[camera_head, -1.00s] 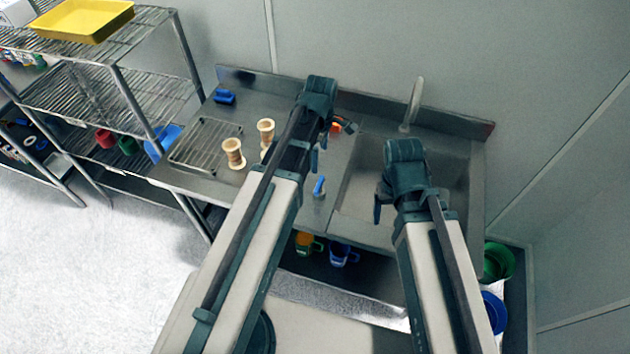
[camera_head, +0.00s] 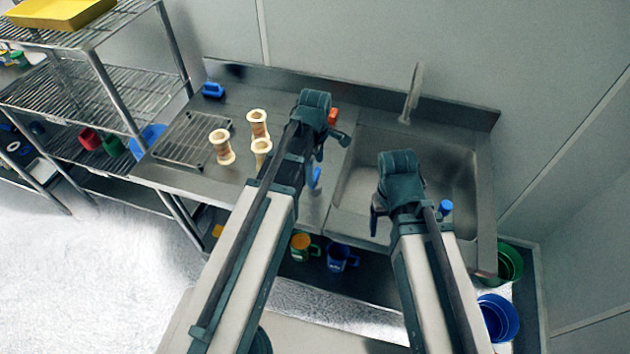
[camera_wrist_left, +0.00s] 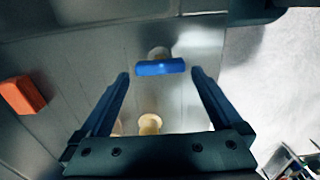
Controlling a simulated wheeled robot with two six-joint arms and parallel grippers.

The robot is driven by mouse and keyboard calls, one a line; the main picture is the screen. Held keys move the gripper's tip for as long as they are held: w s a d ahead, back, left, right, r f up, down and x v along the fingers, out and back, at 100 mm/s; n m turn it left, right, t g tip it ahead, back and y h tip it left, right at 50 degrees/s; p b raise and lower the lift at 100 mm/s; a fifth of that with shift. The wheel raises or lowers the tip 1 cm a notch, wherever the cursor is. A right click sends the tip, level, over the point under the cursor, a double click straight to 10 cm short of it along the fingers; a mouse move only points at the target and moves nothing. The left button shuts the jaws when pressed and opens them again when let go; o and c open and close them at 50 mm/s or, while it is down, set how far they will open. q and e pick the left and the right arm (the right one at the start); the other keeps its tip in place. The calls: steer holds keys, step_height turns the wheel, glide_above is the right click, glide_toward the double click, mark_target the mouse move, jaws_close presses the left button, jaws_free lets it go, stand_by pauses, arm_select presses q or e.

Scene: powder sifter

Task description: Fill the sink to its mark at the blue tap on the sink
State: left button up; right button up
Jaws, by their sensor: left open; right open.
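The sink (camera_head: 362,178) is a steel basin in the right part of the counter. I make out no level mark in it. A tall grey spout (camera_head: 411,95) stands at its back edge. A blue tap handle (camera_head: 315,178) is on the counter by the sink's front left, partly behind my left gripper (camera_head: 319,155). In the left wrist view, the blue handle (camera_wrist_left: 160,68) lies ahead, roughly centred between the open, empty fingers and apart from them. My right gripper (camera_head: 375,215) is open over the sink, fingers partly hidden by its arm.
Another blue knob (camera_head: 445,207) shows at the sink's front right. An orange block (camera_head: 333,116) is behind my left gripper. Cream spools (camera_head: 222,147) and a wire rack (camera_head: 180,142) stand to the left. Wire shelving (camera_head: 110,95) bounds the far left.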

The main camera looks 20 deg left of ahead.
mark_target(315, 175)
arm_select(q)
steer(key=shift+f+b, duration=1.05)
steer(key=shift+f, duration=0.55)
arm_select(e)
step_height(315, 175, down, 3)
steer(key=shift+f, duration=0.1)
arm_select(q)
steer(key=shift+c, duration=0.2)
steer(key=c, duration=1)
